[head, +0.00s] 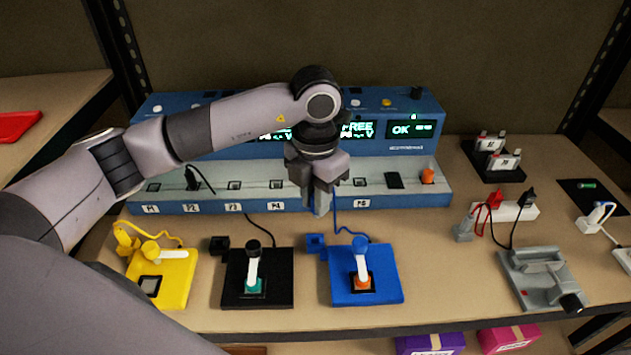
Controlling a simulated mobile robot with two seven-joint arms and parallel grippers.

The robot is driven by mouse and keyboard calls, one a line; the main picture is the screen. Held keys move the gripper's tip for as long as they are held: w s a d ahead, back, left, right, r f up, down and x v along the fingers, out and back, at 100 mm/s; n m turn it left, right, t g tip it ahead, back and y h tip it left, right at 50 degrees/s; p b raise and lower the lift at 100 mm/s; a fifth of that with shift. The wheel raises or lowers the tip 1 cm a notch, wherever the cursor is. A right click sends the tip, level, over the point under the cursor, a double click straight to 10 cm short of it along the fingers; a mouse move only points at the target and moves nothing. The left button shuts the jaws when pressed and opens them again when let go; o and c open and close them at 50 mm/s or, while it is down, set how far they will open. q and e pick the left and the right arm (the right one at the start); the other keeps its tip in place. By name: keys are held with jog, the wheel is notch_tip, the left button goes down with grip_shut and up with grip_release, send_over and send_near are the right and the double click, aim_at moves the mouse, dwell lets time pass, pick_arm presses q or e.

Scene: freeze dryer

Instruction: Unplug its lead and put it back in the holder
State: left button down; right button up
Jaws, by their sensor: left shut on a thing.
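My left gripper (320,203) points down at the front of the blue and white dryer station (400,203), shut on a blue plug (321,206). The plug is mostly hidden between the fingers, and I cannot tell whether it is seated in a socket. A blue lead (337,222) runs from near the plug down to the blue base (385,291), which carries a white lever with a blue knob (361,244). A small blue holder (316,243) at the base's back left looks empty. My right gripper is not in view.
A black base (235,293) and a yellow base (178,290) stand to the left. A black plug (192,180) sits in the station. Green displays (412,129) are partly hidden by my arm. A grey device (540,278) and white power strip (515,211) stand right.

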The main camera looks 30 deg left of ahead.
pick_arm(q)
jog(key=shift+r+p, duration=0.35)
jog(key=shift+p, duration=0.7)
jog(key=shift+s+f+p, duration=0.1)
jog(key=shift+f+p, duration=0.2)
jog(key=shift+p, duration=0.25)
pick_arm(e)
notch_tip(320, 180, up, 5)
pick_arm(q)
jog(key=shift+f+b, duration=2.5)
jog(key=shift+f, duration=1.25)
jog(key=shift+r+p, duration=0.45)
jog(key=shift+r, duration=0.3)
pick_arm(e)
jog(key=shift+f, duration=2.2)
pick_arm(q)
jog(key=shift+b, duration=0.4)
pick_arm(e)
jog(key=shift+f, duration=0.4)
pick_arm(q)
jog(key=shift+f+b, duration=1)
jog(key=shift+f, duration=0.3)
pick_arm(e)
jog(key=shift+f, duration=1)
pick_arm(q)
jog(key=c, duration=1)
grip_release()
jog(key=shift+o, duration=0.2)
